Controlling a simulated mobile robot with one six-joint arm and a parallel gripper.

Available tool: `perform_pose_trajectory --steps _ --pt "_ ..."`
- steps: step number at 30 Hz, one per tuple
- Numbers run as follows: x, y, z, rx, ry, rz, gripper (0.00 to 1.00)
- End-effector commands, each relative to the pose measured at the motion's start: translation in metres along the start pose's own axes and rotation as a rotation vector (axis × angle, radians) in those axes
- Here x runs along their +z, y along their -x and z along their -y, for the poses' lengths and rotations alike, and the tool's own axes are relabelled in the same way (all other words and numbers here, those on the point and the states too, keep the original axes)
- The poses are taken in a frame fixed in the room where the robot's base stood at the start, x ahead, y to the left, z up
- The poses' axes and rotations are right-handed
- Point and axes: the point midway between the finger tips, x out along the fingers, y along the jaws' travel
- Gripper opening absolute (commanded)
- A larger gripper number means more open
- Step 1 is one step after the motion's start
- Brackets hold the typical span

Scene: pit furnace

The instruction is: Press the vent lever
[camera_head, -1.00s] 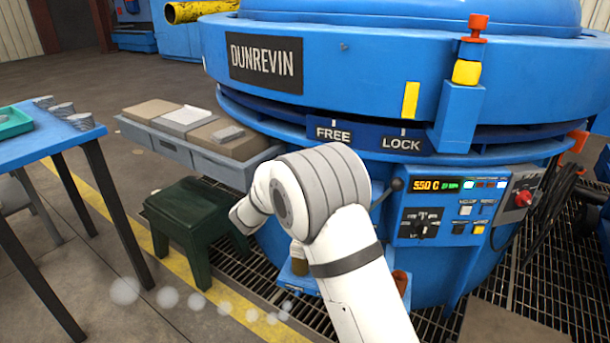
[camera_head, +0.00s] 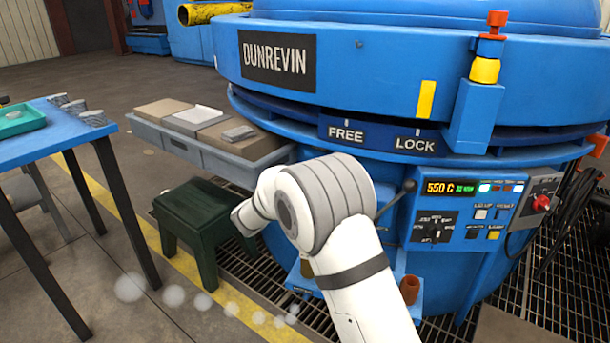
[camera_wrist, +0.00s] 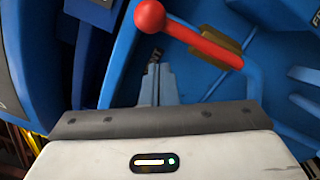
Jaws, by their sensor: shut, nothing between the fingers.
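A red lever (camera_wrist: 205,45) with a round ball end (camera_wrist: 150,16) shows in the wrist view; I take it for the vent lever. It slants from the ball at upper middle down to the right, past a brass-coloured piece on a blue panel. My gripper (camera_wrist: 157,72) is shut and empty, its grey fingers together, below the ball in the picture. A gap shows between fingertips and ball in the picture; I cannot tell the depth between them. In the head view my arm hides the gripper, and I cannot make out this lever there.
The blue furnace (camera_head: 390,75) fills the right, with a control panel (camera_head: 455,215) and a black-knobbed lever (camera_head: 408,187). A grey tray (camera_head: 215,140), green stool (camera_head: 195,225) and blue table (camera_head: 60,128) stand left. Floor between table and stool is open.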

Motion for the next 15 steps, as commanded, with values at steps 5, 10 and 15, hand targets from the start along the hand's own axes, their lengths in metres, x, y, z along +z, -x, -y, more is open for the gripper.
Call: perform_pose_trajectory --steps 5,10,15 --pt "-0.009 0.040 -0.004 0.004 0.001 -0.006 0.00" --pt "-0.009 0.075 -0.002 0.003 0.002 -0.007 0.00" --pt "-0.009 0.096 0.000 0.002 0.002 -0.003 0.00"
